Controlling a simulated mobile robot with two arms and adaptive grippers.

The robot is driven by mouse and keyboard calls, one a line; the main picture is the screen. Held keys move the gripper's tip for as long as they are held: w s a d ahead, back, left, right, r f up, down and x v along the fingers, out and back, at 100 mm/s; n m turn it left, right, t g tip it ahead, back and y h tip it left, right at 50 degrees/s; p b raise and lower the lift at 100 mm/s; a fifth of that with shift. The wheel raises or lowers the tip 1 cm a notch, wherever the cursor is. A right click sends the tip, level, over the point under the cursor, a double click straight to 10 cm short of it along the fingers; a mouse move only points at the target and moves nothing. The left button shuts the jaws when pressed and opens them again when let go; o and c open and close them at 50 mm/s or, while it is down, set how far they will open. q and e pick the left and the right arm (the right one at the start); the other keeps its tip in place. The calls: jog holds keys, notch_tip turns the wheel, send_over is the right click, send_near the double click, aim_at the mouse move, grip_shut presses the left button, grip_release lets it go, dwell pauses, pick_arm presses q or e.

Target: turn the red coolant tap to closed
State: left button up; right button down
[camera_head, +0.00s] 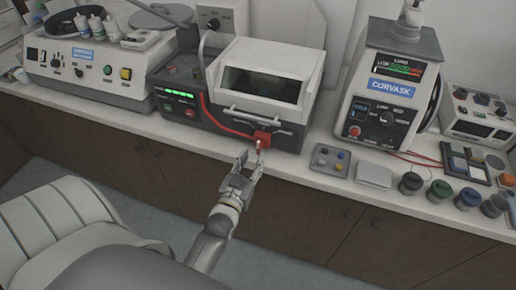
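The red coolant tap (262,138) sits at the front of the white-lidded press (266,78), at the lower right end of a red hose that runs along the press front. My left gripper (251,157) is just below the tap, in front of the counter edge. Its two fingers point up towards the tap and stand apart with a gap between them. One fingertip is very near the tap's lower end; I cannot tell whether it touches. Nothing shows between the fingers. My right gripper is not in view.
A polishing machine (90,67) with bottles stands at the left. A Corvask unit (388,105) stands right of the press. A grey block with coloured knobs (330,160), a pale pad (373,174) and several jars line the front edge. Wooden cabinets (310,215) are below.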

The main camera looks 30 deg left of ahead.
aim_at(258, 149)
pick_arm(q)
jog(key=shift+x, duration=2.3)
jog(key=shift+p, duration=0.3)
grip_shut()
